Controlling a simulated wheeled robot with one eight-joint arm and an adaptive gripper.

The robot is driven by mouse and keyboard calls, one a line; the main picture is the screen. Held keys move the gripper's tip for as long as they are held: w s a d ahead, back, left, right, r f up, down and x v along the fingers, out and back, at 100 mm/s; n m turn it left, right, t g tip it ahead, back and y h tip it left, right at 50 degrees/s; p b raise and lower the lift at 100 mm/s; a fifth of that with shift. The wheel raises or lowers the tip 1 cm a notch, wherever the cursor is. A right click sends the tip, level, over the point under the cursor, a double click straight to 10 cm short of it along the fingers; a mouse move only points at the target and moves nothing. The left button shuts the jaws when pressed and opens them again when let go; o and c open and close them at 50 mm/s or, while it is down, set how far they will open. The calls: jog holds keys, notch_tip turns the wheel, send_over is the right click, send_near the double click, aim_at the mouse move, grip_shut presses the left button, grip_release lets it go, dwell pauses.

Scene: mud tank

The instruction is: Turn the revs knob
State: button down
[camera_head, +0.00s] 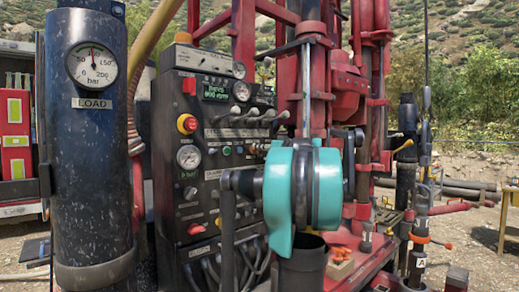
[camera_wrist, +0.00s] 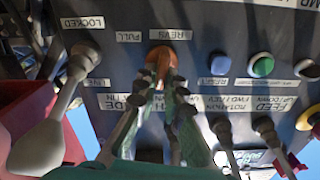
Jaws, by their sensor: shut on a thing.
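The revs knob (camera_wrist: 162,54) is orange and sits on the dark panel below the REVS label in the wrist view. My gripper (camera_wrist: 163,76) has its two fingers closed together on the knob, and they cover its lower part.
Levers flank my fingers in the wrist view: a large one (camera_wrist: 50,135) at left and smaller ones (camera_wrist: 222,128) at right. Green (camera_wrist: 262,66) and blue (camera_wrist: 221,65) buttons are beside the knob. A dark cylinder with the LOAD gauge (camera_head: 91,65) stands left in the head view.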

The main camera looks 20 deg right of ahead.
jog(key=m, duration=0.6)
jog(key=shift+w+d+f, duration=0.1)
jog(key=shift+d+f, duration=0.05)
jog(key=shift+d, duration=0.1)
jog(key=shift+m, duration=0.3)
jog(key=c, duration=1.6)
grip_release()
jog(key=v, duration=1.2)
